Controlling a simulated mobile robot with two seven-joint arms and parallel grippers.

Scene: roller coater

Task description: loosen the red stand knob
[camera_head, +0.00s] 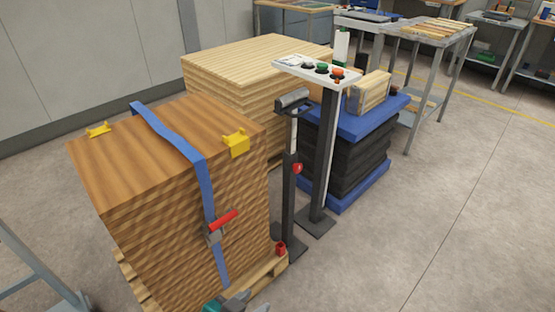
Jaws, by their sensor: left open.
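The red stand knob (297,169) is a small round knob on the side of a slim dark stand (288,205). A dark grey device (293,99) with a loop-shaped part sits at the top of that stand. My left gripper (242,302) shows only in part at the bottom edge, in grey and teal, near the pallet corner. It is open, well below the knob in the picture and apart from it. Whether anything is between its fingers is cut off by the frame. My right gripper is not in view.
A strapped brown board stack (150,165) with a red-handled ratchet (222,221) stands left of the stand. A button panel (316,72) on a post stands just right. Behind are a pale board stack (225,95) and a blue-topped block (365,122). The floor at right is clear.

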